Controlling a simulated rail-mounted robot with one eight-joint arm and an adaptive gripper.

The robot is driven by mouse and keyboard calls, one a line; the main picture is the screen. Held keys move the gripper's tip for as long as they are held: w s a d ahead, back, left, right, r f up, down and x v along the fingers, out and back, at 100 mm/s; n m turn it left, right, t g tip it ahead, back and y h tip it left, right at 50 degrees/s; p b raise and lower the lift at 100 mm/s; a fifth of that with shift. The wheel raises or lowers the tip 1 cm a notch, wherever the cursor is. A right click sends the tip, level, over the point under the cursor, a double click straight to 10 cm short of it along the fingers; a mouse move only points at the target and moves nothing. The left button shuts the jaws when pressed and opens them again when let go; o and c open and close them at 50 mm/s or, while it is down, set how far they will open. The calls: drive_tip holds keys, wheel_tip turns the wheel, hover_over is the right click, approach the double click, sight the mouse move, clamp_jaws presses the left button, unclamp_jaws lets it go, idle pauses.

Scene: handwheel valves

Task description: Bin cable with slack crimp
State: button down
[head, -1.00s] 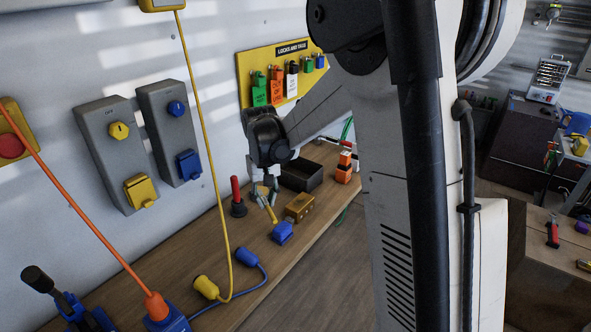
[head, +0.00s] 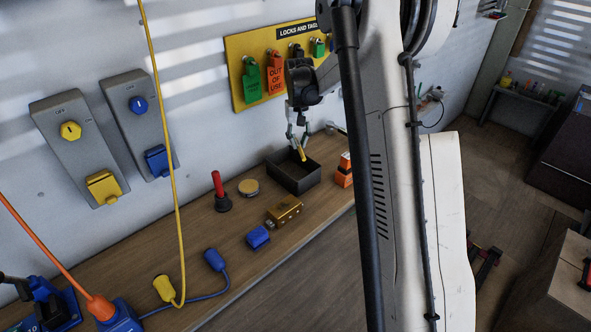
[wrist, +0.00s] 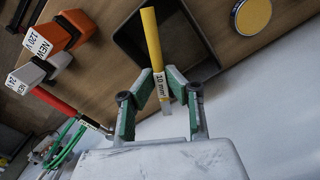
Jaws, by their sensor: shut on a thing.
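My gripper (head: 298,141) is shut on a short yellow cable piece (wrist: 151,40) with a white label reading 10 mm². In the wrist view, the green-padded fingers (wrist: 165,78) pinch it near the label, and its yellow end points away from the gripper. The cable also shows in the head view (head: 301,154), hanging tilted over the open black bin (head: 308,183). The bin also shows behind the cable in the wrist view (wrist: 126,42). The cable's crimp cannot be made out clearly.
A round yellow-topped tin (head: 248,187), a red-handled tool (head: 220,192), a brass-coloured box (head: 285,210) and a blue block (head: 258,238) stand left of the bin. Orange-and-white boxes (head: 345,170) stand close to its right. A lock board (head: 241,82) hangs behind.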

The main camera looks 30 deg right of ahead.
drive_tip(key=shift+f+b, duration=1.05)
drive_tip(key=shift+f, duration=1.8)
drive_tip(key=c, duration=1.7)
unclamp_jaws()
drive_tip(key=shift+o, duration=0.2)
wheel_tip(320, 180, up, 12)
drive_tip(key=shift+r, duration=0.1)
